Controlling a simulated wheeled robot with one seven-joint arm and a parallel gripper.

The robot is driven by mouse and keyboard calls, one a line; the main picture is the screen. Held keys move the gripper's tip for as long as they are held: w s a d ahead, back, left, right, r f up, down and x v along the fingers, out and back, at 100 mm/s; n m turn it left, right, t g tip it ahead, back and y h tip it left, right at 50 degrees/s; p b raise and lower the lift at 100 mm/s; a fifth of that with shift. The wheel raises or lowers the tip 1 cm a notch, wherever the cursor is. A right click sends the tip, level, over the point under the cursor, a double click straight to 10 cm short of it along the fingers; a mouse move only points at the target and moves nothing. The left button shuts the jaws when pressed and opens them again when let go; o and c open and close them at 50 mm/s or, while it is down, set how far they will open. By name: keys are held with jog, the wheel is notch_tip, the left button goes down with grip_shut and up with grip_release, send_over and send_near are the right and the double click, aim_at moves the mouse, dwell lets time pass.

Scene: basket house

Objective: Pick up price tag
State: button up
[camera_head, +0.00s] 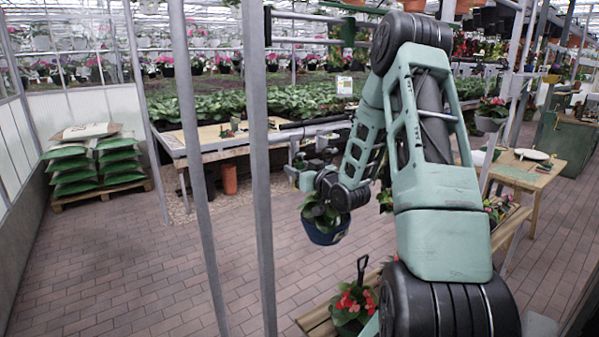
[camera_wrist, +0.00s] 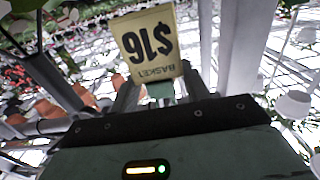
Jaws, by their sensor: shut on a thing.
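The price tag (camera_wrist: 147,45) is a cream card reading "BASKET $16", upside down in the wrist view. My gripper (camera_wrist: 160,90) is shut on its lower part, with one dark finger on each side. The card stands out beyond the fingertips. In the head view my gripper (camera_head: 300,168) is small and partly lost against the table and plants behind it. I cannot make out the held tag there.
A blue hanging pot (camera_head: 325,232) is just below my wrist. Grey posts (camera_head: 257,150) stand left of my arm. A wooden table (camera_head: 215,138) is behind. A red-flowered plant (camera_head: 352,303) sits below. Stacked green bags (camera_head: 95,165) stand left, beside open brick floor.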

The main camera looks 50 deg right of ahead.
jog(key=shift+r, duration=0.15)
jog(key=shift+r+b, duration=0.45)
jog(key=shift+b, duration=0.1)
jog(key=b+v, duration=0.8)
jog(key=v, duration=0.3)
jog(key=shift+f+b, duration=0.3)
jog(key=shift+b, duration=0.1)
